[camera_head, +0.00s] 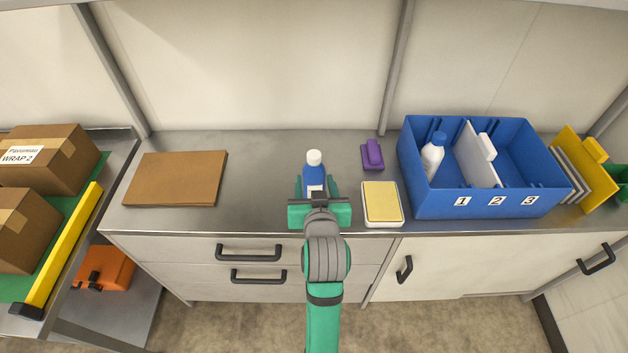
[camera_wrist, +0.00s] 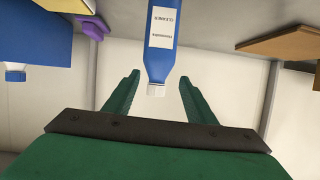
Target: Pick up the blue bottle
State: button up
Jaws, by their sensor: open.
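The blue bottle (camera_head: 314,174) with a white cap and a white label stands upright on the steel counter (camera_head: 250,170). In the wrist view the bottle (camera_wrist: 161,45) appears upside down, its cap lying between and just below the tips of the fingers. My gripper (camera_head: 314,188) is in front of the bottle in the head view and hides its lower part. In the wrist view my gripper (camera_wrist: 158,80) is open, with one finger on either side of the bottle's line and visible gaps. I cannot tell the exact depth between fingers and bottle.
A yellow-topped white box (camera_head: 383,203) and a purple item (camera_head: 372,155) lie right of the bottle. Farther right is a blue numbered bin (camera_head: 430,205) holding a white bottle (camera_head: 433,155). A brown board (camera_head: 175,178) lies left, with clear counter between it and the bottle.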

aim_at(316, 165)
jog(key=shift+w+d+r, duration=0.15)
jog(key=shift+w+r, duration=0.15)
jog(key=shift+r, duration=0.2)
jog(key=shift+w+d+r, duration=0.15)
jog(key=shift+w+r, duration=0.1)
jog(key=shift+r, duration=0.2)
jog(key=shift+w+r, duration=0.15)
jog(key=shift+w, duration=0.05)
jog(key=x, duration=0.5)
jog(key=shift+x, duration=2.8)
jog(key=shift+a+r, duration=0.15)
grip_shut()
